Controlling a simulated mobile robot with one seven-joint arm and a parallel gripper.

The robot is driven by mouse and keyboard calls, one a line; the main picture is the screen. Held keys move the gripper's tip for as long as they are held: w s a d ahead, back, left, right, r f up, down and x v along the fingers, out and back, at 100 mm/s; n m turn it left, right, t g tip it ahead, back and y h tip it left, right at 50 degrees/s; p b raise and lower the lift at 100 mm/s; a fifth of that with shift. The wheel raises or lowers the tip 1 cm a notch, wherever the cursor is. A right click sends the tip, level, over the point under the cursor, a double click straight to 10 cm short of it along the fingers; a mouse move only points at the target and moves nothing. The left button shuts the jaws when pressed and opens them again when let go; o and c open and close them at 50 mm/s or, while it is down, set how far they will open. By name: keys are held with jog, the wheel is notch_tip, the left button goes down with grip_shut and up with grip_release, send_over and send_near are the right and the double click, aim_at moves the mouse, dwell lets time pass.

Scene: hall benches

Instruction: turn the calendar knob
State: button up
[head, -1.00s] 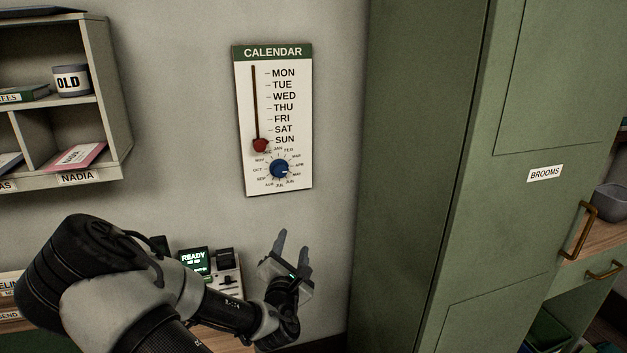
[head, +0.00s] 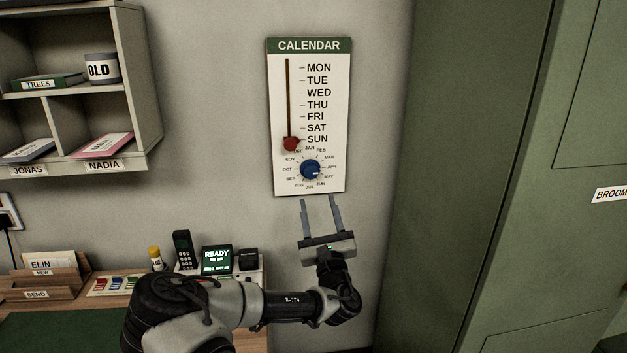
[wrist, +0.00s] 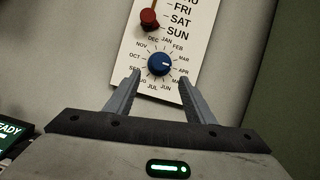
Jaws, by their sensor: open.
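The calendar board (head: 325,110) hangs on the wall, with a weekday list, a vertical slot and a ring of month names. In the wrist view the knob (wrist: 161,64) shows ahead, between and beyond the fingertips. A red slider knob (head: 291,144) stands at the slot's lower end, by SUN. My gripper (head: 320,203) is open and empty, below the knob and apart from it, fingers pointing up toward the board.
A tall green cabinet (head: 440,150) stands to the right. Pigeonhole shelves (head: 148,90) hang at the upper left. A desk at lower left holds a device with a READY screen (head: 217,260), a phone (head: 184,250) and letter trays (head: 40,284). The wall around the board is bare.

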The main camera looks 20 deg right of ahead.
aim_at(311, 175)
jog(key=x, duration=0.9)
jog(key=shift+w+d+r, duration=0.1)
jog(key=shift+w+r, duration=0.1)
jog(key=shift+w, duration=0.1)
jog(key=shift+c, duration=0.4)
jog(key=c, duration=1)
